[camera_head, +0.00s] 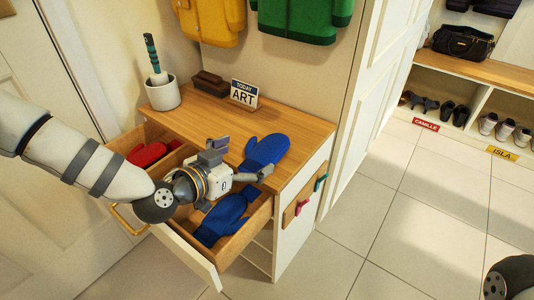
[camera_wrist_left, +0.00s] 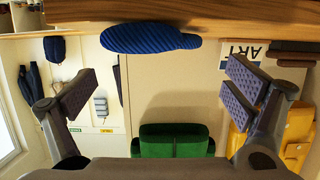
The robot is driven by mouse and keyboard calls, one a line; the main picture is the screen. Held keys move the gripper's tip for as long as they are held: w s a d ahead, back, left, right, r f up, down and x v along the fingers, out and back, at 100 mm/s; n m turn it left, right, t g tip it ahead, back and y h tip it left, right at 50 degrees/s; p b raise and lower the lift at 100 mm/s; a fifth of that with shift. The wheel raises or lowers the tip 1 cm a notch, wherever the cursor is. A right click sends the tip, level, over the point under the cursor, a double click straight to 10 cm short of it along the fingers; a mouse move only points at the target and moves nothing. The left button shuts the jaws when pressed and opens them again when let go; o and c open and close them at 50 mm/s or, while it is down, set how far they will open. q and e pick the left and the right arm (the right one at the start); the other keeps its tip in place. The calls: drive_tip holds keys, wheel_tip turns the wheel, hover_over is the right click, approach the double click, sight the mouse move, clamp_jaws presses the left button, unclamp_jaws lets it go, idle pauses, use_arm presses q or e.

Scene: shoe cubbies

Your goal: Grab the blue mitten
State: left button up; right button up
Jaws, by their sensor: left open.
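A blue mitten (camera_head: 266,150) lies on the wooden top of the cabinet, near its front right edge. It also shows in the upside-down left wrist view (camera_wrist_left: 150,38), lying on the wood. A second blue mitten (camera_head: 222,217) lies in the open drawer, partly hidden under my left gripper. My left gripper (camera_head: 241,160) is open and empty, above the drawer and just in front of the mitten on the top. In the left wrist view its two spread fingers (camera_wrist_left: 160,92) have that mitten beyond them, not between them. My right gripper is not in view.
The drawer (camera_head: 258,217) is pulled out and also holds a red mitten (camera_head: 148,153). A grey pot (camera_head: 163,95), a brown box (camera_head: 210,83) and an ART sign (camera_head: 244,94) stand at the back of the top. Tiled floor is free to the right.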

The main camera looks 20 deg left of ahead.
sight(263, 148)
use_arm(q)
drive_tip(key=x, duration=0.1)
drive_tip(key=b+x, duration=0.1)
drive_tip(key=x, duration=0.2)
drive_tip(key=shift+w+f, duration=0.25)
drive_tip(key=shift+f, duration=0.15)
drive_tip(key=shift+w+d, duration=0.15)
drive_tip(key=shift+w, duration=0.25)
drive_tip(key=c, duration=1)
